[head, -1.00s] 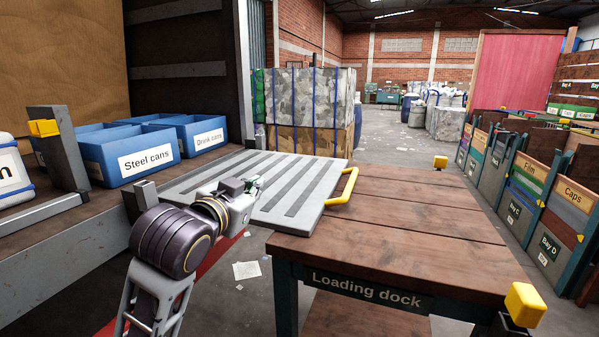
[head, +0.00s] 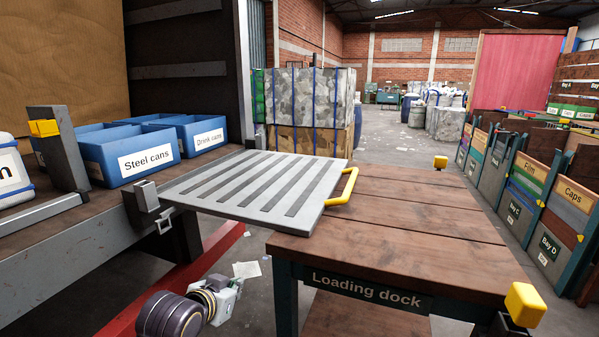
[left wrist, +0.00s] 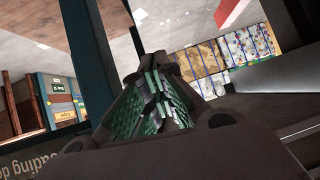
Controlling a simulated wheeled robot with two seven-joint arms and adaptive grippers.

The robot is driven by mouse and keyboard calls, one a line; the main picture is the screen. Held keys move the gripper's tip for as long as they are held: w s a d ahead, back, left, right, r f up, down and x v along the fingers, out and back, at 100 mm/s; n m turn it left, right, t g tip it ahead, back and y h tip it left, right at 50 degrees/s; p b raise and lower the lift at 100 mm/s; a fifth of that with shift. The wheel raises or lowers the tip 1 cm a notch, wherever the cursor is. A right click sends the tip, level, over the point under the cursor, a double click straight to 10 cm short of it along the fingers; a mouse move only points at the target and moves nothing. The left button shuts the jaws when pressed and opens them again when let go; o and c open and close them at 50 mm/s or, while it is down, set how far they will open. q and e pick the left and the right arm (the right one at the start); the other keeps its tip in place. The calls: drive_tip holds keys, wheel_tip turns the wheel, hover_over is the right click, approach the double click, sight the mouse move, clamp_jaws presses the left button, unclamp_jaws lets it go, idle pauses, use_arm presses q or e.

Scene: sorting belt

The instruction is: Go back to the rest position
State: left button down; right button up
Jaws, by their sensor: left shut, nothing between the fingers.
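My left gripper (head: 232,283) is low in the head view, below and in front of the grey ramp plate and left of the Loading dock table. In the left wrist view its green-padded fingers (left wrist: 156,105) are together with nothing between them. The ribbed grey plate (head: 262,187) with a yellow handle (head: 345,188) bridges the truck bed and the wooden table (head: 415,225). My left gripper is apart from the plate. My right gripper is in neither view.
Blue bins (head: 130,155) labelled Steel cans and Drink cans stand on the truck bed (head: 60,240). A red bar (head: 170,290) runs along the floor beside the truck. Labelled bays (head: 550,215) line the right side. Yellow corner blocks (head: 525,305) stand on the table.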

use_arm(q)
drive_tip(key=s+f+n+g, duration=0.1)
drive_tip(key=s+f+g, duration=0.6)
drive_tip(key=s+f, duration=1.65)
drive_tip(key=s+a+f+g+y+p, duration=0.1)
drive_tip(key=a+f+p, duration=0.2)
drive_tip(key=f+p, duration=1.25)
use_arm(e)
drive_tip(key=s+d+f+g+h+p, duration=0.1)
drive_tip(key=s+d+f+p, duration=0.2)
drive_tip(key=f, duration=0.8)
use_arm(q)
drive_tip(key=s+a+r+g+p, duration=0.1)
drive_tip(key=s+a+p, duration=0.3)
drive_tip(key=s+p, duration=0.6)
drive_tip(key=s+a+r+y+p, duration=0.1)
drive_tip(key=s+a+r+p, duration=0.1)
drive_tip(key=s+p, duration=0.8)
drive_tip(key=shift+s+a+g, duration=0.4)
drive_tip(key=shift+s+a, duration=0.2)
drive_tip(key=shift+a, duration=0.3)
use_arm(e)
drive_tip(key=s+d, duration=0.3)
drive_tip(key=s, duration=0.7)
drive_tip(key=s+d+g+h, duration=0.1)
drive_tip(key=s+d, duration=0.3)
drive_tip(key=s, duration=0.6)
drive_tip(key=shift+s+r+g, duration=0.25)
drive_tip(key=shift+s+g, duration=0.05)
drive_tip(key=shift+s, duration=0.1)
